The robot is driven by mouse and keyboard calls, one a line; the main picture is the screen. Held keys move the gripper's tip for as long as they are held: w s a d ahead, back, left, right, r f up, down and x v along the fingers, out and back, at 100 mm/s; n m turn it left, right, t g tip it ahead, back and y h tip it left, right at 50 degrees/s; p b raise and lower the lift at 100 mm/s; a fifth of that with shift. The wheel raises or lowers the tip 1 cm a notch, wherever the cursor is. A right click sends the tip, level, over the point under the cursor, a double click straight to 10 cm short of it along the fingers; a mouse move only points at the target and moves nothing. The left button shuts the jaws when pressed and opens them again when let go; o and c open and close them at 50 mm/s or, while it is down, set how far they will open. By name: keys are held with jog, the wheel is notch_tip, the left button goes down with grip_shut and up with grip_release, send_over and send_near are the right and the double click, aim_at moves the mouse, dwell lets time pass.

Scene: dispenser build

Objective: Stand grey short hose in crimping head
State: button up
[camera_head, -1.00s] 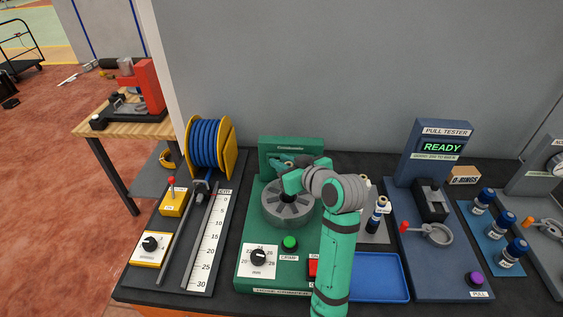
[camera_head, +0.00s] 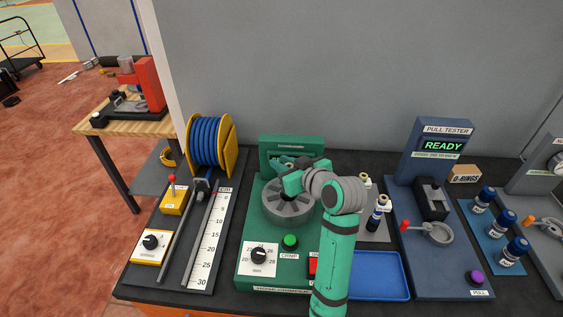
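The crimping head (camera_head: 288,209) is a round grey segmented ring on the green crimping machine (camera_head: 249,221), in the middle of the bench. My gripper (camera_head: 288,172) is above the back of the head, at the end of my green arm that reaches in from the front. The gripper is small here and partly hidden by my wrist, so I cannot tell whether its fingers are open or shut. No grey short hose can be made out; one at the gripper or in the head's opening would be hidden by my arm.
A stand with several hose fittings (camera_head: 376,220) is right of my arm, behind a blue tray (camera_head: 379,275). The pull tester (camera_head: 438,160) stands further right and reads READY. A blue hose reel (camera_head: 204,142) and a measuring scale (camera_head: 210,240) are on the left.

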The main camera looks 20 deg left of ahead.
jog(key=shift+o, duration=0.4)
jog(key=shift+d, duration=0.1)
jog(key=shift+s, duration=0.1)
jog(key=shift+v, duration=1)
jog(key=v, duration=0.9)
jog(key=shift+r, duration=0.1)
